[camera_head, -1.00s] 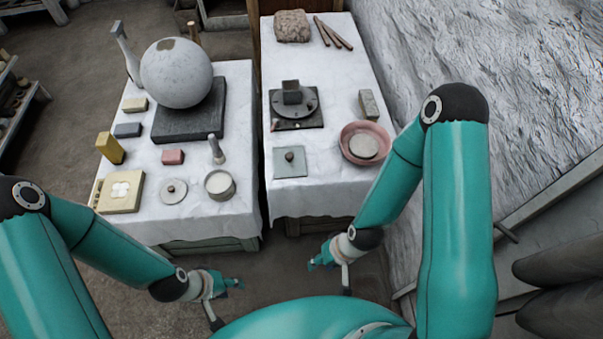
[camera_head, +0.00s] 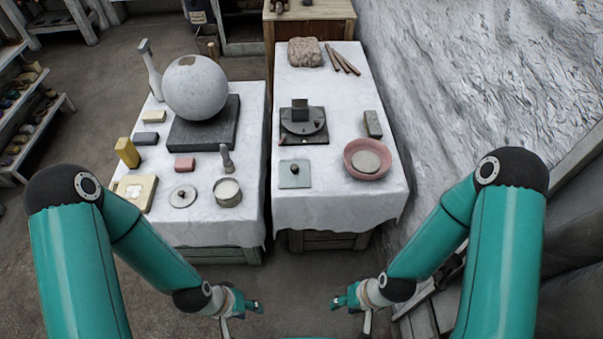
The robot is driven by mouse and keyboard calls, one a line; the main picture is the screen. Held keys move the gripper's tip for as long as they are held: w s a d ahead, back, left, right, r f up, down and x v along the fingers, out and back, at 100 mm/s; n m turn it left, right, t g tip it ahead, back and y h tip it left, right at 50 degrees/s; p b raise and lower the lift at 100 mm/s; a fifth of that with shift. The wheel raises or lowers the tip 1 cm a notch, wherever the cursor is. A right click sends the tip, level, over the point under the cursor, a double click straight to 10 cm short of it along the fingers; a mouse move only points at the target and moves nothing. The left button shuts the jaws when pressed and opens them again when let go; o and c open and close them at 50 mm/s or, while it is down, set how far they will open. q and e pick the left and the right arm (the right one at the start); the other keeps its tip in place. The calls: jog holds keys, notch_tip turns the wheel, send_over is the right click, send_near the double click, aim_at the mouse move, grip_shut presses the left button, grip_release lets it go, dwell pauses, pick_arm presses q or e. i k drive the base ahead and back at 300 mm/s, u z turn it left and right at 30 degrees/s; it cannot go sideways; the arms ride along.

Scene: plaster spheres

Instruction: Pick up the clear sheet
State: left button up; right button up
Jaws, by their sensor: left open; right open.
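A square, pale grey-green sheet (camera_head: 287,181) that looks like the clear sheet lies flat near the front left of the right-hand table (camera_head: 330,207). A small dark knob or weight (camera_head: 295,169) sits on its middle. My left gripper (camera_head: 250,312) is open and empty, low in front of the left-hand table. My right gripper (camera_head: 343,301) is open and empty, low in front of the right-hand table. Both are well short of the sheet and touch nothing that I can see.
A pink bowl (camera_head: 384,172) stands right of the sheet, and a turntable (camera_head: 303,125) behind it. The left-hand table (camera_head: 210,222) holds a large grey sphere (camera_head: 195,88) on a dark slab, a round tin (camera_head: 228,192) and several blocks. A rough wall (camera_head: 480,90) borders the right.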

aim_at(293, 173)
jog(key=z, duration=0.05)
jog(key=i, duration=1)
jog(key=u, duration=0.05)
